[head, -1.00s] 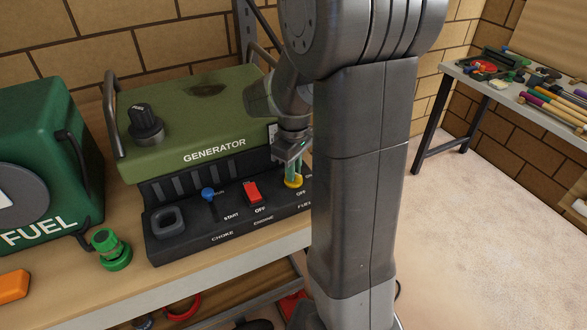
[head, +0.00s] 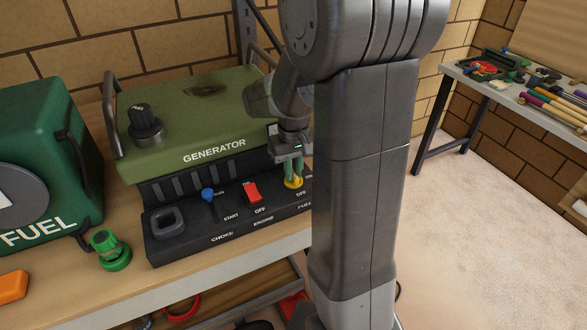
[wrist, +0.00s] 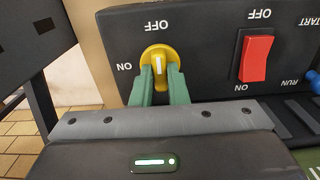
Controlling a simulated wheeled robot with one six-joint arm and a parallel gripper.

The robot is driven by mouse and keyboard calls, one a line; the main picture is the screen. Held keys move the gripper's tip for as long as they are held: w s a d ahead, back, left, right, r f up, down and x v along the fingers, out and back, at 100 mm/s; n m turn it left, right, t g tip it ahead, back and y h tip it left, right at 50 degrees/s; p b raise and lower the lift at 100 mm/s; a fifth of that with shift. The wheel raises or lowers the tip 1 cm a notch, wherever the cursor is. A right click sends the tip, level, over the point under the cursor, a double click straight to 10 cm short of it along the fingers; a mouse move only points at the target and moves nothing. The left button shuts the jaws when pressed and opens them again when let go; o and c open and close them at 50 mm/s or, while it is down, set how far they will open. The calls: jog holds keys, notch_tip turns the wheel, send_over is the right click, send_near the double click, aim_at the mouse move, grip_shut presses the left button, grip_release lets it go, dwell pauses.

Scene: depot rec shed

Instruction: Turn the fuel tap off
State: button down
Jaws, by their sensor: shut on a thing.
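The fuel tap is a round yellow knob (wrist: 160,54) with a white-marked grip, at the right end of the generator's black panel. In the wrist view its white mark lies in line with the OFF label, and the ON label is off to its left. In the head view the tap (head: 294,183) shows below my gripper (head: 293,174). My gripper's green fingers (wrist: 160,84) are shut on the tap's grip, one on each side. The generator (head: 205,125) is green above its panel; my arm hides its right end in the head view.
Left of the tap on the panel are a red engine switch (head: 253,192) and a blue choke lever (head: 208,195). A green fuel can (head: 45,160) and a green cap (head: 109,251) stand left of the generator. Another bench (head: 520,95) with tools is at right.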

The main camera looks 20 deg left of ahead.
jog(key=shift+r, duration=0.1)
jog(key=c, duration=1.4)
grip_release()
jog(key=shift+c, duration=0.2)
notch_tip(320, 180, up, 14)
jog(key=shift+b, duration=0.4)
jog(key=shift+f, duration=0.2)
notch_tip(320, 180, down, 14)
jog(key=shift+r+p, duration=0.1)
jog(key=shift+p, duration=0.3)
jog(key=shift+r, duration=0.1)
